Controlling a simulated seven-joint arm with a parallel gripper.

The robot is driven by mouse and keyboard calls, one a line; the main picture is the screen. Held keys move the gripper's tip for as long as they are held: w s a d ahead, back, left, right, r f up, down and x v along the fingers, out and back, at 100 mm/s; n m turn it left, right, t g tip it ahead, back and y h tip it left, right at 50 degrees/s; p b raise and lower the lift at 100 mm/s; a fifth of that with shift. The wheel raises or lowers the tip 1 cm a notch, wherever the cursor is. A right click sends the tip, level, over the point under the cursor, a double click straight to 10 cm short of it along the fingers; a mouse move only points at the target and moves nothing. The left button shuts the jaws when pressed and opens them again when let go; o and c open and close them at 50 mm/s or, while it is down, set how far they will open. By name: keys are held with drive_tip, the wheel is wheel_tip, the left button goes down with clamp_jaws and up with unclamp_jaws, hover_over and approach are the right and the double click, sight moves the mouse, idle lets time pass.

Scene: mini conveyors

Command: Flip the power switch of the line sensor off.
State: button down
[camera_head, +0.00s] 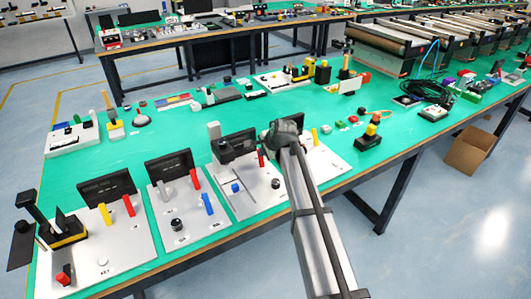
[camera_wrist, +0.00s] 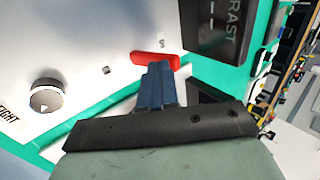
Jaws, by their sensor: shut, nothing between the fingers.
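A red switch lever (camera_wrist: 155,59) stands on a white panel (camera_wrist: 90,45) beside a dark display reading "RAST" (camera_wrist: 222,25). My gripper (camera_wrist: 158,68) is shut with nothing held. Its blue-grey fingertips are at the lever's near side and overlap it; I cannot tell whether they touch. In the head view my gripper (camera_head: 270,140) is over the third and fourth white panels from the left. A red lever (camera_head: 262,158) shows just beside it on the third panel (camera_head: 250,205). The arm hides part of the fourth panel. No label naming the line sensor is readable.
A round knob marked "IGHT" (camera_wrist: 47,95) sits on the panel. Other panels with levers and displays stand to the left, such as the first panel (camera_head: 125,250). A black and yellow device (camera_head: 368,138) lies to the right. The green table (camera_head: 200,125) has free room behind the panels.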

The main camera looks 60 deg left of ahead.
drive_tip(key=shift+a+f, duration=0.1)
drive_tip(key=shift+a, duration=1.2)
drive_tip(key=shift+d+f, duration=0.2)
drive_tip(key=shift+d, duration=0.65)
drive_tip(key=shift+d+r, duration=0.1)
drive_tip(key=shift+d, duration=0.1)
drive_tip(key=d+r, duration=0.2)
drive_tip(key=d, duration=0.1)
drive_tip(key=shift+s, duration=0.1)
drive_tip(key=a+r+v, duration=0.1)
drive_tip(key=v, duration=0.8)
drive_tip(key=shift+r, duration=0.4)
